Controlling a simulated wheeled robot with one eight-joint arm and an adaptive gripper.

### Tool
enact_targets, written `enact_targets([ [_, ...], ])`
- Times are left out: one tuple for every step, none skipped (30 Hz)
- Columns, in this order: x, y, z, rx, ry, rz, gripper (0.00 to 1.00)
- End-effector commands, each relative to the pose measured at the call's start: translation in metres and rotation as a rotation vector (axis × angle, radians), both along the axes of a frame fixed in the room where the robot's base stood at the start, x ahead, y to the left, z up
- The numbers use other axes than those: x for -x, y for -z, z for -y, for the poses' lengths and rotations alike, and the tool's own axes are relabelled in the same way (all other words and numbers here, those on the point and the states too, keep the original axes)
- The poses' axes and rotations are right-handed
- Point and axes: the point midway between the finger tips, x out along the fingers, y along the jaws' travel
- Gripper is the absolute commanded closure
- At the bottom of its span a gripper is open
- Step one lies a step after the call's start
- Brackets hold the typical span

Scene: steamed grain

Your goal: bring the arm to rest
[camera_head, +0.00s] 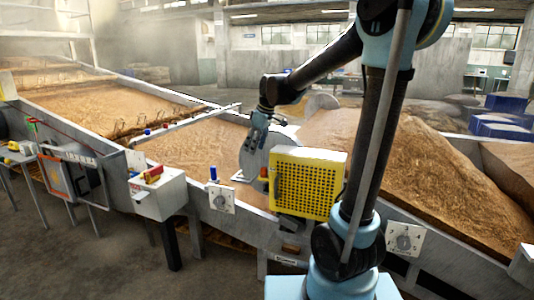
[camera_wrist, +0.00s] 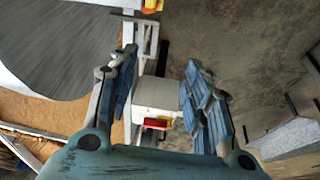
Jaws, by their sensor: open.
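My arm rises from its pale blue base at the lower right in the head view and bends over to the left. My gripper (camera_head: 250,152) hangs at its end, pointing down in front of a grey round disc (camera_head: 284,140). In the wrist view my gripper (camera_wrist: 160,68) shows two blue-padded fingers spread wide apart, with nothing held between them. The grey disc (camera_wrist: 60,45) fills the upper left there. A white box with a red and yellow part (camera_wrist: 157,123) shows between the fingers, farther off.
A yellow perforated box (camera_head: 325,185) stands close by the arm. Long troughs of brown grain (camera_head: 200,150) run behind, with a grain heap (camera_head: 440,180) at right. A control box (camera_head: 160,193) and a dial panel (camera_head: 220,199) sit along the front edge. Open floor (camera_head: 60,255) lies front left.

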Motion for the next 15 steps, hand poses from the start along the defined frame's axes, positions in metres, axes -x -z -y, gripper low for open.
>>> enact_targets([
  [0.006, -0.001, 0.003, -0.048, 0.032, 0.029, 0.54],
  [0.009, -0.002, 0.006, -0.076, 0.053, 0.046, 0.54],
  [0.013, -0.004, 0.009, -0.105, 0.082, 0.062, 0.54],
  [0.016, -0.004, 0.013, -0.122, 0.101, 0.072, 0.54],
  [0.02, -0.004, 0.017, -0.137, 0.122, 0.077, 0.54],
  [0.026, -0.004, 0.024, -0.148, 0.151, 0.081, 0.54],
  [0.03, -0.003, 0.03, -0.151, 0.169, 0.081, 0.54],
  [0.036, -0.002, 0.036, -0.154, 0.19, 0.078, 0.54],
  [0.043, 0.0, 0.045, -0.152, 0.218, 0.073, 0.54],
  [0.049, 0.002, 0.052, -0.151, 0.239, 0.068, 0.54],
  [0.055, 0.004, 0.059, -0.147, 0.258, 0.062, 0.54],
  [0.064, 0.007, 0.068, -0.139, 0.286, 0.051, 0.54],
  [0.071, 0.01, 0.076, -0.134, 0.31, 0.044, 0.54],
  [0.077, 0.013, 0.083, -0.13, 0.333, 0.037, 0.54],
  [0.087, 0.017, 0.093, -0.121, 0.364, 0.028, 0.54],
])
